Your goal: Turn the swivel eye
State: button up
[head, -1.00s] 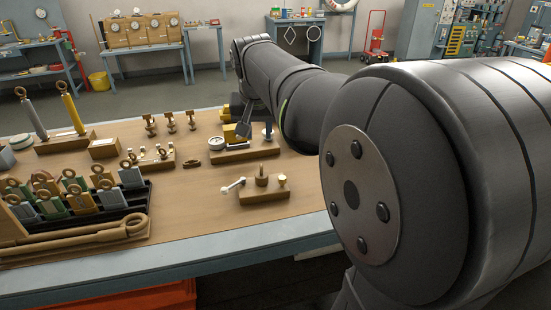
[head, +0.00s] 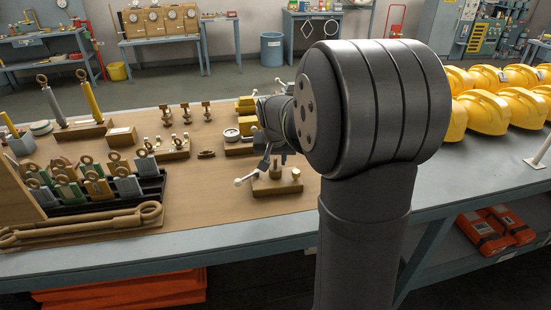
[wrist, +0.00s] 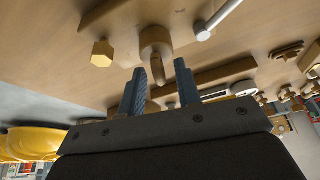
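A wooden block (head: 277,187) on the bench carries a brown upright post (head: 274,170), a brass hex head on the right (head: 296,173) and a pale-ended rod on the left (head: 240,182). I cannot tell for sure which part is the swivel eye; no ring shows clearly on the post. My gripper (head: 268,160) is over this block, partly hidden by my arm. In the wrist view my gripper (wrist: 161,68) is open, with the post's round collar (wrist: 155,40) just beyond the fingertips and its narrow stem showing between them. The hex head (wrist: 102,53) and rod (wrist: 217,20) flank it.
Behind it stands another block with yellow and white fittings (head: 240,149). Small eye fittings (head: 172,149) stand to the left, with a black rack of tagged eyes (head: 110,190) farther left. Yellow helmets (head: 490,110) fill the right side. Bare wood (head: 205,190) lies left of the block.

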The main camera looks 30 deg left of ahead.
grip_shut()
jog(key=shift+n, duration=0.4)
jog(key=n+g+y, duration=0.1)
jog(key=n, duration=0.4)
jog(key=n+g+y, duration=0.1)
jog(key=n, duration=0.1)
jog(key=shift+g, duration=0.3)
jog(key=n+g, duration=0.1)
jog(key=n, duration=0.4)
jog(key=shift+g, duration=0.4)
jog(key=shift+n+g, duration=0.8)
jog(key=shift+n, duration=1.2)
